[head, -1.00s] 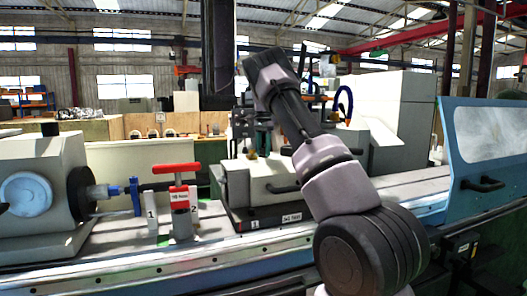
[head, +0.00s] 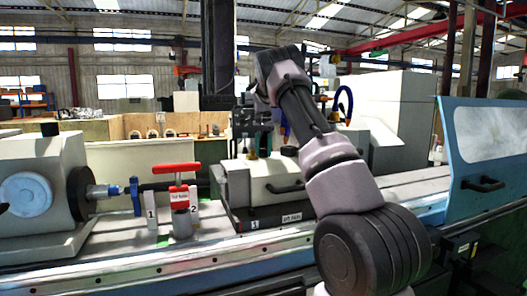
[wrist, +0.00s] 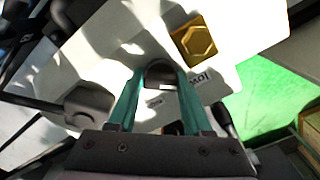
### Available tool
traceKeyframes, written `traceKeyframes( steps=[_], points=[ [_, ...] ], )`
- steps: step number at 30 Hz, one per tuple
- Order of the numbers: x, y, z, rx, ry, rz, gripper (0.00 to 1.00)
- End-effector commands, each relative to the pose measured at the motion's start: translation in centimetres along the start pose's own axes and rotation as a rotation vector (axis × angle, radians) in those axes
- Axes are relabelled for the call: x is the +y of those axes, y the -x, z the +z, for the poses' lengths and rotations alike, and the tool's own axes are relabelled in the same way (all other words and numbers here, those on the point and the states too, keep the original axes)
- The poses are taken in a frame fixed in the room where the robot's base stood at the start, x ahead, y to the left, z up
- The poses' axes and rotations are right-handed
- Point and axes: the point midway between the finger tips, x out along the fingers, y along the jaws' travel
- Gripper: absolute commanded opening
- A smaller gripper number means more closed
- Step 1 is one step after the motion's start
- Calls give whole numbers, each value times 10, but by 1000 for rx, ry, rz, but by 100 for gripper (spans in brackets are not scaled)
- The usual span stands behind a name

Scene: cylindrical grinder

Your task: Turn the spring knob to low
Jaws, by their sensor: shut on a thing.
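The dark spring knob (wrist: 161,74) sits on a white panel in the wrist view. My gripper (wrist: 158,78) has its two green fingers on either side of the knob and is shut on it. A small light mark shows on the knob's near edge. A smaller label (wrist: 154,102) lies between the fingers, too small to read surely. In the head view the knob and my fingertips cannot be made out behind my arm.
A brass hexagonal fitting (wrist: 196,40) stands on the panel close to the right finger. A black rounded handle (wrist: 90,103) is at the left. In the head view, a red-handled clamp (head: 178,190) stands on the grinder table, with a blue guard (head: 485,150) at right.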

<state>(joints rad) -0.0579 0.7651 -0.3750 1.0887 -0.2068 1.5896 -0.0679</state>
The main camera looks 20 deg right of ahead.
Motion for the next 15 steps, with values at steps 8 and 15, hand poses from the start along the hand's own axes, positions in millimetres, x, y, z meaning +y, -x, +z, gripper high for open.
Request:
traceKeyframes(
  steps=[8,15],
  points=[
    [0,2,-1,5,1,-1,54],
    [0,1,0,3,0,0,78]
  ],
)
